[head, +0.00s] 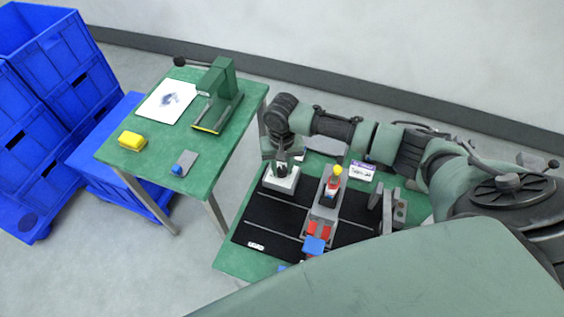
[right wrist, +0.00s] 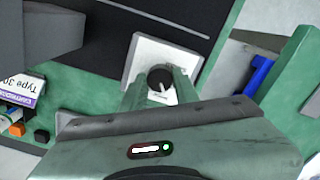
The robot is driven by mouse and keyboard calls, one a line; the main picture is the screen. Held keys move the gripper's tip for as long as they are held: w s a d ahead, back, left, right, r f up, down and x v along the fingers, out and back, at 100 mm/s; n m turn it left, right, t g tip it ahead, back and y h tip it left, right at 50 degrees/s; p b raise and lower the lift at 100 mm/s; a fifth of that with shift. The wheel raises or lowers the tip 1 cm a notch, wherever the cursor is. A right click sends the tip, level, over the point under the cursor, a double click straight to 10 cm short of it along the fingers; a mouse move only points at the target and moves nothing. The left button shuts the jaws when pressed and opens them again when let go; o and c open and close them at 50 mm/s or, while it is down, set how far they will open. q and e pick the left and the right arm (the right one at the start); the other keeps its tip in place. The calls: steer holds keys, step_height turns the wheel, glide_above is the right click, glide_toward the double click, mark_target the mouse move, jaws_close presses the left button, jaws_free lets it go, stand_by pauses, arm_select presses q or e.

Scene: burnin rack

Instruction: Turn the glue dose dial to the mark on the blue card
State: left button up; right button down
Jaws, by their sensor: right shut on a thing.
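The glue dose dial is a black round knob (right wrist: 158,74) with a white pointer line, on a white square box (right wrist: 143,48). The box also shows in the head view (head: 283,184) on the black mat. My right gripper (right wrist: 157,86) is shut on the knob from above, one finger on each side; in the head view it (head: 281,168) points down over the box. Box marks are too small or hidden to read. A white card with a blue-violet band (head: 362,168) lies right of the box; in the right wrist view it (right wrist: 22,85) reads "Type 30". My left gripper is not in view.
A grey fixture with a red and yellow part (head: 332,185) stands right of the box. Red blocks (head: 319,231) and a blue block (head: 314,246) sit nearer. The left green table (head: 155,175) holds a green press (head: 222,90) and a yellow block (head: 132,141).

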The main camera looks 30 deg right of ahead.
mark_target(282, 170)
steer(key=n+p, duration=0.2)
steer(key=n, duration=0.1)
steer(key=shift+r, duration=0.15)
steer(key=shift+n+p, duration=0.8)
steer(key=shift+n, duration=1)
steer(key=c, duration=1.1)
jaws_free()
steer(key=shift+o, duration=0.2)
step_height(282, 170, up, 8)
steer(key=shift+f+b, duration=0.2)
steer(key=shift+b, duration=0.6)
